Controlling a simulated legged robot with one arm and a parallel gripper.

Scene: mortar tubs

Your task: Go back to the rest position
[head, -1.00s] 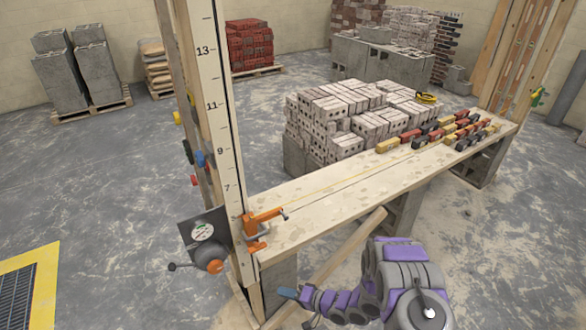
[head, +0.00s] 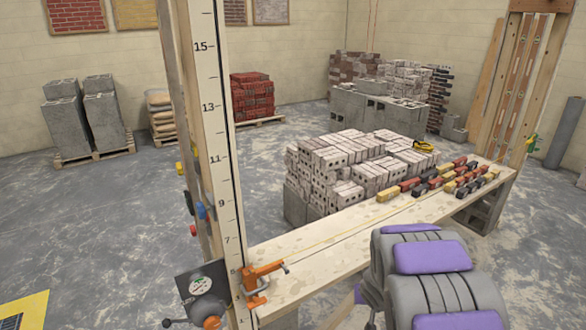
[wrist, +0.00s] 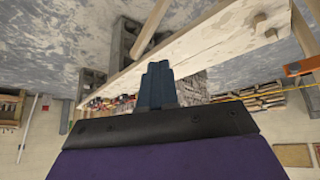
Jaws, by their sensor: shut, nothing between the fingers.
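My gripper (wrist: 157,85) shows in the wrist view as two dark blue fingers pressed together, with nothing between them. It points toward the underside and front of the wooden plank bench (wrist: 205,38), which appears upside down there. In the head view my purple and grey arm is folded at the lower right, in front of the bench (head: 325,262). The gripper itself is hidden in the head view.
A marked upright post (head: 222,150) with an orange clamp (head: 262,272) stands at the bench's left end. Small coloured blocks (head: 445,182) lie on the bench. Pale bricks (head: 345,170) are stacked behind it. Open grey floor (head: 90,220) lies to the left.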

